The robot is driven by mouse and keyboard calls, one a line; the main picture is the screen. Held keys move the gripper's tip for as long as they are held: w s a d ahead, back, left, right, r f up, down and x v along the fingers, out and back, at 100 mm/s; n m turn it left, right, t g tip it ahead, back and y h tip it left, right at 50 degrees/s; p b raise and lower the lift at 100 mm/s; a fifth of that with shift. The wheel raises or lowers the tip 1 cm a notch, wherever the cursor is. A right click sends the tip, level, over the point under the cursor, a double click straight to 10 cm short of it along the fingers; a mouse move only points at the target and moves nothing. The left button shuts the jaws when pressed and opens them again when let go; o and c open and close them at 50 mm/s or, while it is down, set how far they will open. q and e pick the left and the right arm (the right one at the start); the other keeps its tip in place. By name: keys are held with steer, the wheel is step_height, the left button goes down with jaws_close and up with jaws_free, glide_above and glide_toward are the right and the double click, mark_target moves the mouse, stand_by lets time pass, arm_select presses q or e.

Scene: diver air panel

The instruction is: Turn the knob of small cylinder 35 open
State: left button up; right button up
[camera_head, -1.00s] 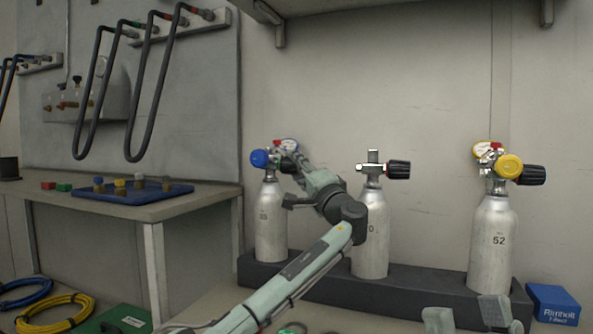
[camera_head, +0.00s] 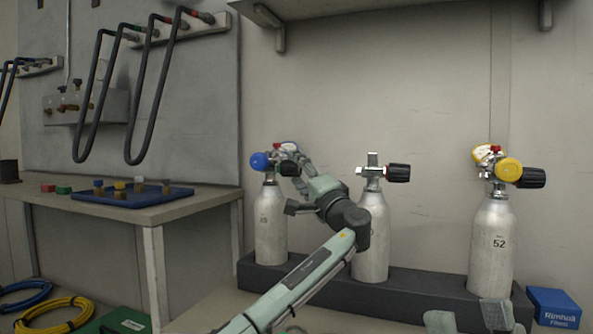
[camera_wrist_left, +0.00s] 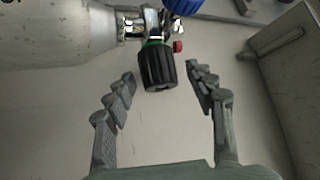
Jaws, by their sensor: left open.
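The leftmost silver cylinder (camera_head: 270,225) stands in the dark rack; its number is too blurred to read surely. Its valve has a black knob (camera_head: 289,168) facing right and a blue knob (camera_head: 260,161). My left gripper (camera_head: 293,182) is open at the right of this valve. In the left wrist view the black knob (camera_wrist_left: 157,66) lies between the open fingertips (camera_wrist_left: 162,75), with a gap on each side. The blue knob shows at that view's top edge (camera_wrist_left: 184,5). My right gripper (camera_head: 468,316) is at the bottom right, fingers apart and empty.
A middle cylinder (camera_head: 371,245) with a black knob stands close to my left gripper. Cylinder 52 (camera_head: 492,245) with a yellow knob stands at the right. A dark rack (camera_head: 405,285) holds them. A blue box (camera_head: 554,308) is at the far right. A shelf (camera_head: 400,8) hangs above.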

arm_select(q)
steer(key=v, duration=1.1)
